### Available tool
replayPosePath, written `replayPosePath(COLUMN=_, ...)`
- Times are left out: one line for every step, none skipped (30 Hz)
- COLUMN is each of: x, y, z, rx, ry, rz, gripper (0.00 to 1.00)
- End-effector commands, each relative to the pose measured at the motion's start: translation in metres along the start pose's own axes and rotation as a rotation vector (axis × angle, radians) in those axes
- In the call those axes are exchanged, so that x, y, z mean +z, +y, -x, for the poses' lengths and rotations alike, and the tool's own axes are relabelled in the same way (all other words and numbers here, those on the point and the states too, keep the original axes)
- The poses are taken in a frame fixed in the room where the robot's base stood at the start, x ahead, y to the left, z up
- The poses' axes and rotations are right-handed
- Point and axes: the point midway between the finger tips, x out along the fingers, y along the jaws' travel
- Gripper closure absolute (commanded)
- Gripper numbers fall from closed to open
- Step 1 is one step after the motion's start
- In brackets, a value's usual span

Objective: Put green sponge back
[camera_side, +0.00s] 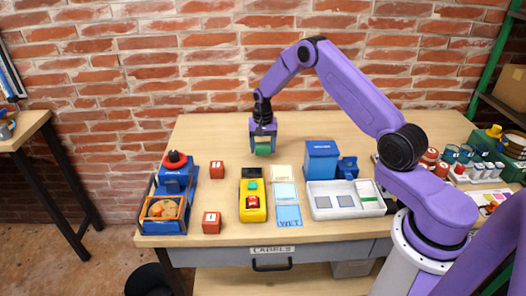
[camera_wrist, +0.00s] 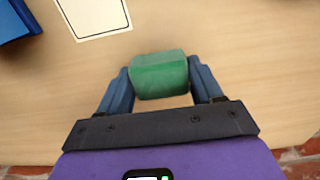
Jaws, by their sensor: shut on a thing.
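The green sponge (camera_wrist: 160,75) is a small block held between the two blue fingers of my gripper (camera_wrist: 162,88) in the wrist view. In the side view the sponge (camera_side: 263,149) shows at the bottom of my gripper (camera_side: 263,143), over the back part of the wooden table (camera_side: 210,135). My gripper is shut on it and points down. I cannot tell exactly how high the sponge is above the table. A white tray (camera_side: 321,214) with two grey-blue pads and a whitish-green piece in it stands at the front right.
Blue and cream cards (camera_side: 288,216) lie mid-table beside a yellow device (camera_side: 253,212). A blue box (camera_side: 320,160) stands right of them. Red cubes (camera_side: 211,222) and a blue crate (camera_side: 160,228) are at left. The table's back left is clear.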

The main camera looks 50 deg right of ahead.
Motion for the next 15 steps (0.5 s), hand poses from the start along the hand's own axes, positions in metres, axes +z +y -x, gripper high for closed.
replayPosePath(x=0.001, y=0.001, z=-0.009, rx=0.004, ry=-0.005, rz=0.0, gripper=0.63)
replayPosePath(x=0.001, y=0.001, z=-0.013, rx=0.003, ry=-0.004, rz=0.0, gripper=0.63)
replayPosePath(x=0.001, y=0.001, z=-0.017, rx=0.002, ry=-0.003, rz=0.0, gripper=0.63)
replayPosePath(x=0.001, y=0.001, z=-0.019, rx=0.002, ry=-0.002, rz=0.0, gripper=0.63)
replayPosePath(x=0.001, y=0.001, z=-0.021, rx=0.001, ry=-0.002, rz=0.0, gripper=0.63)
replayPosePath(x=0.001, y=0.001, z=-0.022, rx=0.001, ry=-0.001, rz=0.0, gripper=0.63)
replayPosePath(x=0.001, y=0.0, z=-0.022, rx=0.001, ry=-0.001, rz=0.0, gripper=0.63)
replayPosePath(x=0.001, y=0.0, z=-0.022, rx=0.001, ry=-0.001, rz=0.0, gripper=0.63)
replayPosePath(x=0.001, y=0.0, z=-0.022, rx=0.0, ry=-0.001, rz=0.0, gripper=0.63)
replayPosePath(x=0.001, y=0.0, z=-0.022, rx=0.0, ry=-0.001, rz=0.0, gripper=0.63)
replayPosePath(x=0.001, y=0.0, z=-0.022, rx=0.0, ry=-0.001, rz=0.0, gripper=0.63)
replayPosePath(x=0.001, y=0.001, z=-0.022, rx=0.0, ry=-0.001, rz=0.0, gripper=0.63)
replayPosePath(x=0.001, y=0.001, z=-0.022, rx=0.001, ry=-0.001, rz=0.0, gripper=0.63)
replayPosePath(x=0.001, y=0.001, z=-0.022, rx=0.001, ry=-0.001, rz=0.0, gripper=0.63)
replayPosePath(x=0.001, y=0.001, z=-0.023, rx=0.001, ry=-0.001, rz=0.0, gripper=0.63)
